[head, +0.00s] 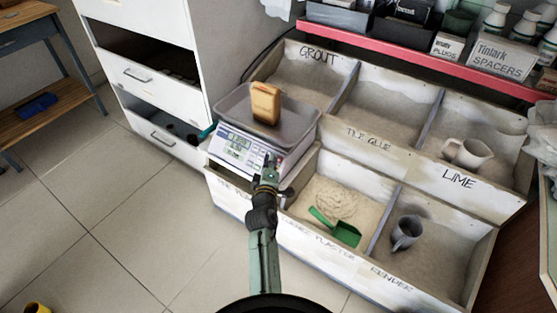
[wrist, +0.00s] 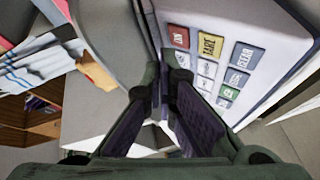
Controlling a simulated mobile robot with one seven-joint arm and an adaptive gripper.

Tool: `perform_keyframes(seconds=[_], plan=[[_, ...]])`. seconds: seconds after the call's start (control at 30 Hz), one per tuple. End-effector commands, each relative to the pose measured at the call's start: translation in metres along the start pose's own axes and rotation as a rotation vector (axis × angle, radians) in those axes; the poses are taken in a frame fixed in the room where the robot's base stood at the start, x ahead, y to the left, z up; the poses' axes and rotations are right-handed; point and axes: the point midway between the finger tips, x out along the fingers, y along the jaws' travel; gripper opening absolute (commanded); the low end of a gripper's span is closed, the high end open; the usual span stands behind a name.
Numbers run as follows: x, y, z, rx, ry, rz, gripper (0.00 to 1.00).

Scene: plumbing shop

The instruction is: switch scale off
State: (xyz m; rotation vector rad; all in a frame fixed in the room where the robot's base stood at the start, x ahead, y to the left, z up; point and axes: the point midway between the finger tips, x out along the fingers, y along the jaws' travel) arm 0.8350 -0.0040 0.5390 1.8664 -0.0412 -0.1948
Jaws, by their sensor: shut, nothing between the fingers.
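The scale (head: 236,150) stands at the left end of the bins, with its white keypad and display panel facing the front. In the wrist view the panel shows a red key (wrist: 178,37), a yellow TARE key (wrist: 210,46), a blue CLEAR key (wrist: 243,55) and several smaller keys, one green. My gripper (head: 269,168) is shut and empty at the right end of the panel. Its fingertips (wrist: 164,78) appear beside the keys; I cannot tell whether they touch the scale.
Labelled bins (head: 400,180) of powder lie to the right, with a green scoop (head: 336,228), a grey mug (head: 406,232) and a cream jug (head: 467,153) in them. A white drawer cabinet (head: 150,75) stands behind left. A red-edged shelf (head: 420,54) runs above.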

Motion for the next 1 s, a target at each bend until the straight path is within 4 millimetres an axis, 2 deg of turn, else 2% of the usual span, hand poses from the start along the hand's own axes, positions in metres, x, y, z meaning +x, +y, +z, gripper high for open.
perform_keyframes(seconds=[1.0], plan=[[0.0067, -0.0048, 0.0048, 0.0, 0.0, 0.0, 0.0]])
